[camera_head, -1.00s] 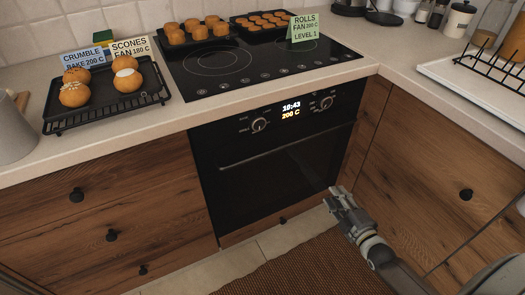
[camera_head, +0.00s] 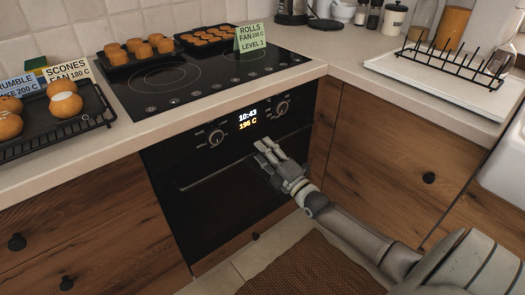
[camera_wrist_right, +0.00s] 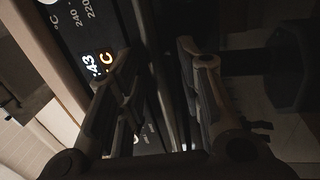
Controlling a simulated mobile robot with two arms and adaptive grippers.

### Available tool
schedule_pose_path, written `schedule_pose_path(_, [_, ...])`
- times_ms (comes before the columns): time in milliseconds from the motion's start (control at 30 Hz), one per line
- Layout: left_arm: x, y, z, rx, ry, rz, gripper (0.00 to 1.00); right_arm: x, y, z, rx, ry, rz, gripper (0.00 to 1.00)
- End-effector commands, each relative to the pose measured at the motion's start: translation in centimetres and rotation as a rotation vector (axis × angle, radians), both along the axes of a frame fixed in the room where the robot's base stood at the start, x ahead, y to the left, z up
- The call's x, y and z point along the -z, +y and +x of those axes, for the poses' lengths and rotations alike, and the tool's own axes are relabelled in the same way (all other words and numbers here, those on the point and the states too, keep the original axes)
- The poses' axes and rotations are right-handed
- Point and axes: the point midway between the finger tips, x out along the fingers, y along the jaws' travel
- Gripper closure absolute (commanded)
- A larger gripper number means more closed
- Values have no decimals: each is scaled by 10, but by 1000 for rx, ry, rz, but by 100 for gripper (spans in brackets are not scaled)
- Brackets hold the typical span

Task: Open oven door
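The black oven (camera_head: 215,200) is under the hob, and its door looks shut. The door's bar handle (camera_head: 205,178) runs across its top. The lit display (camera_head: 248,119) reads 10:43 and 195 C. My right gripper (camera_head: 265,148) is at the right end of the handle, just below the control panel. In the right wrist view its two fingers (camera_wrist_right: 158,48) are apart, with a dark bar-like edge, perhaps the handle, running between them. I cannot tell whether they touch it. My left gripper is not in view.
On the counter are a tray (camera_head: 100,119) of scones, trays of rolls on the hob (camera_head: 190,85), and a dish rack (camera_head: 455,68). A brown mat (camera_head: 312,268) lies on the floor.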

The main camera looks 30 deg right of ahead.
Motion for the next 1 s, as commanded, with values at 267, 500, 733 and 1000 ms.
schedule_pose_path(267, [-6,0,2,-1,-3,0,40,-2,1,11,0,0,-1,66])
schedule_pose_path(500, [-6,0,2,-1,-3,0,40,-2,1,11,0,1,-1,74])
schedule_pose_path(733, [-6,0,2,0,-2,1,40,-2,1,10,0,1,-1,100])
schedule_pose_path(1000, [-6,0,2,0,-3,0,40,-2,1,10,0,1,0,100])
